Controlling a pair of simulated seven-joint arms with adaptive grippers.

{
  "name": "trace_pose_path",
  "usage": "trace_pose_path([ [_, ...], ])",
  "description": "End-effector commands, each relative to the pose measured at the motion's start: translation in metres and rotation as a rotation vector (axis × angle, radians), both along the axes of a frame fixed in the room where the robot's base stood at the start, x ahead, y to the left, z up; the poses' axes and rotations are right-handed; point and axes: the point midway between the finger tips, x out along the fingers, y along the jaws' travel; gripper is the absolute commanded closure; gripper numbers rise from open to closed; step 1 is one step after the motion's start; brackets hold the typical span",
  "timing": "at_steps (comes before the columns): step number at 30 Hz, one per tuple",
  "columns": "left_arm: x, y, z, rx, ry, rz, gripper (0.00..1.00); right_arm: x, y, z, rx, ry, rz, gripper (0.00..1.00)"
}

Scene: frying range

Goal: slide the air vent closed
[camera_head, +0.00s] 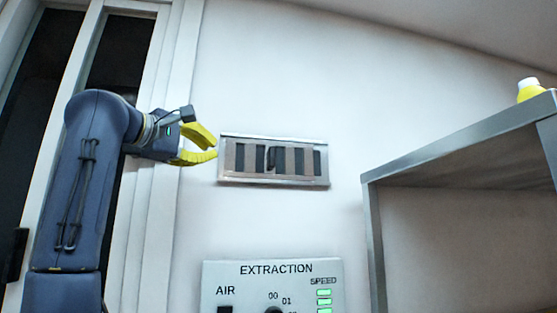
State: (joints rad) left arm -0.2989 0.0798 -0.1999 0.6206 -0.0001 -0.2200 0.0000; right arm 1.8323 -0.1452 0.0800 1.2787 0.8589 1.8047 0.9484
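The air vent (229,178) is a metal-framed rectangle on the white wall, near the middle of the view. Dark slots alternate with grey-brown bars across it, so dark openings show. A small dark handle (272,157) stands out near its middle.
An extraction panel (240,292) with an AIR label, a knob and green speed lights is on the wall below the vent. A metal shelf (465,137) juts in at right, with a yellow bottle (530,91) on top. A framed window or door (120,50) is at left.

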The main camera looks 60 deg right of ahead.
Motion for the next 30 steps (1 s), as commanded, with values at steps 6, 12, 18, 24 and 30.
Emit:
trace_pose_path([
  [6,-0.001,0.0,0.0,0.0,0.001,0.0,1.0,-0.007,0.002,0.006,0.043,-0.089,0.05,1.0],
  [12,-0.002,0.0,0.0,0.0,0.002,0.0,1.0,-0.007,0.002,0.007,0.048,-0.097,0.055,1.0],
  [18,-0.003,0.0,0.0,0.0,0.003,-0.001,1.0,-0.007,0.001,0.007,0.047,-0.096,0.054,1.0],
  [24,-0.003,0.0,0.0,0.0,0.003,-0.001,1.0,-0.006,-0.012,0.007,0.046,-0.095,0.053,1.0],
  [30,-0.003,0.0,0.0,0.0,0.003,-0.001,1.0,-0.005,-0.045,0.007,0.046,-0.094,0.051,1.0],
])
